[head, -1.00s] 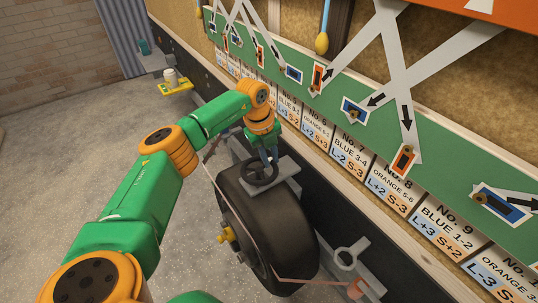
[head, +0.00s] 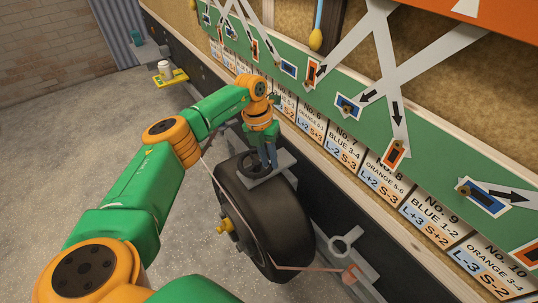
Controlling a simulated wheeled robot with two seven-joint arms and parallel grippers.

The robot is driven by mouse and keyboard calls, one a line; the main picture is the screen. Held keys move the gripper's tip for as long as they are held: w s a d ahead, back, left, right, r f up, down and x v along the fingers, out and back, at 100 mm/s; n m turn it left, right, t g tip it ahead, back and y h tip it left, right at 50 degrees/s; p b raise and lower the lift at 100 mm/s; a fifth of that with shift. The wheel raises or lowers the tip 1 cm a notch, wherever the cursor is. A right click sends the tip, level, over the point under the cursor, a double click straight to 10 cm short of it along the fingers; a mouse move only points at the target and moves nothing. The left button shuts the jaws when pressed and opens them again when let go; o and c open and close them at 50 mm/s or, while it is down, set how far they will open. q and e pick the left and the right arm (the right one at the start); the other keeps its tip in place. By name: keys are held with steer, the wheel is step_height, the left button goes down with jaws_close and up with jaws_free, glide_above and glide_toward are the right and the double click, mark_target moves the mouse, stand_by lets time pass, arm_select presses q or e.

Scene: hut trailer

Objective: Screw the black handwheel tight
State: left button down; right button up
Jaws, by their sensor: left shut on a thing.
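The black handwheel (head: 254,168) sits on a grey metal bracket (head: 284,160) above the spare tyre in the head view. My left gripper (head: 268,160) reaches down from above and is shut at the right side of the handwheel's rim. The fingers hide part of the rim, and the exact grip is small to see. The black tyre (head: 275,213) stands upright below, against the trailer side. My right gripper is not in view.
A grey bracket with a ring (head: 345,243) sticks out right of the tyre. A yellow tray (head: 171,80) with a white cup-like thing (head: 165,70) juts out farther back. A green labelled board (head: 360,125) runs along the wall. The floor at left is clear.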

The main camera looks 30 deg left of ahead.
mark_target(261, 172)
arm_select(q)
steer(key=m, duration=0.2)
steer(key=s+m, duration=0.1)
steer(key=m+g, duration=0.1)
steer(key=m, duration=0.1)
steer(key=shift+s+d+m, duration=0.1)
steer(key=shift+s+m, duration=0.2)
steer(key=shift+s+a+m+g+y+b, duration=0.15)
steer(key=shift+s+m, duration=0.1)
steer(key=shift+m, duration=0.6)
steer(key=shift+s+a+m+g+y+b, duration=0.1)
steer(key=shift+s+m+g, duration=0.15)
steer(key=shift+m, duration=0.65)
steer(key=shift+s+a+m+g+y+b, duration=0.1)
steer(key=shift+s+m, duration=0.2)
steer(key=shift+m, duration=0.55)
steer(key=c, duration=1.1)
jaws_free()
steer(key=shift+d, duration=0.1)
steer(key=r, duration=0.4)
steer(key=w+a+r+b, duration=0.1)
steer(key=r, duration=0.2)
steer(key=shift+f, duration=0.1)
